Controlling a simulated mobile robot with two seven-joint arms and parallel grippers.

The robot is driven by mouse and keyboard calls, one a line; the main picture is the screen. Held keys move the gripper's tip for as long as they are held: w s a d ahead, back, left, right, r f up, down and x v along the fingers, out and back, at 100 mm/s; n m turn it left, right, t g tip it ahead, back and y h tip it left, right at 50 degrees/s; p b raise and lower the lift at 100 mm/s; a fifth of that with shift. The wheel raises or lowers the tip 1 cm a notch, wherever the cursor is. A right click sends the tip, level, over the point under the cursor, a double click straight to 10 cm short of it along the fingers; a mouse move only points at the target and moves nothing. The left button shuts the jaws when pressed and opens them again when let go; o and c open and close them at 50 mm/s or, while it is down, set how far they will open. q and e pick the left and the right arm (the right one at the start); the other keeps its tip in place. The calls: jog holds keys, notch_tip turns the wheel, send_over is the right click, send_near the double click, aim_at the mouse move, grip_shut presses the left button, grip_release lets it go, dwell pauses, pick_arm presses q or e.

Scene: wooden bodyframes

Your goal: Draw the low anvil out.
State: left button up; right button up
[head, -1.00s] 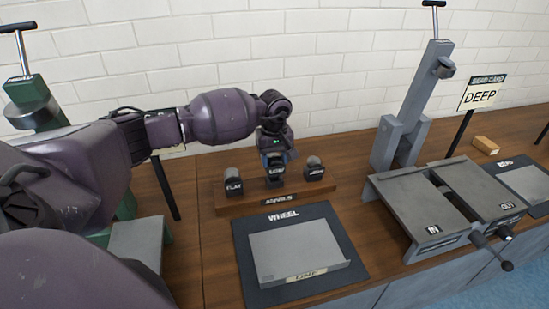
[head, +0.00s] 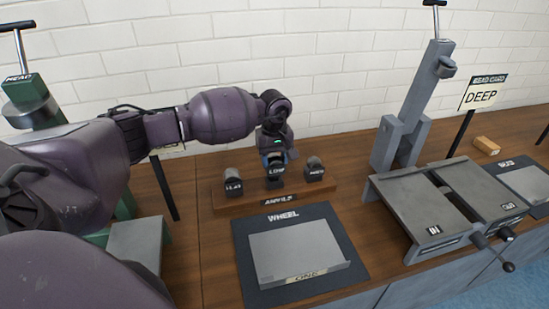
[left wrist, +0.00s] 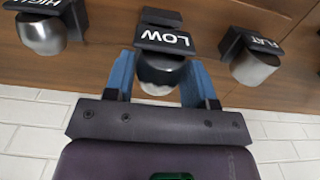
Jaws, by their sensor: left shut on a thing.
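The low anvil (head: 276,172) is the middle one of three small anvils with dark labels on a wooden rack (head: 247,205) marked ANVILS. My left gripper (head: 274,158) is over it from behind and shut on it. In the left wrist view the blue fingers stand on both sides of the low anvil's rounded metal head (left wrist: 157,84), with its LOW label just beyond. The flat anvil (head: 233,182) stands to its left and the high anvil (head: 314,169) to its right. Whether the low anvil's base is still seated cannot be told. My right gripper is not in view.
A grey plate (head: 300,250) lies on the dark WHEEL mat (head: 242,245) in front of the rack. A grey machine with IN and OUT plates (head: 425,215) stands to the right. A green-based device (head: 30,100) stands at left. A white brick wall is close behind.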

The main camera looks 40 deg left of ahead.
pick_arm(q)
jog(key=shift+r, duration=0.1)
dwell(0.5)
jog(key=shift+f+b, duration=0.35)
jog(key=shift+f, duration=0.45)
jog(key=shift+f+b, duration=0.15)
jog(key=shift+b, duration=0.2)
jog(key=shift+f, duration=0.35)
jog(key=shift+f+b, duration=0.25)
jog(key=shift+b, duration=0.1)
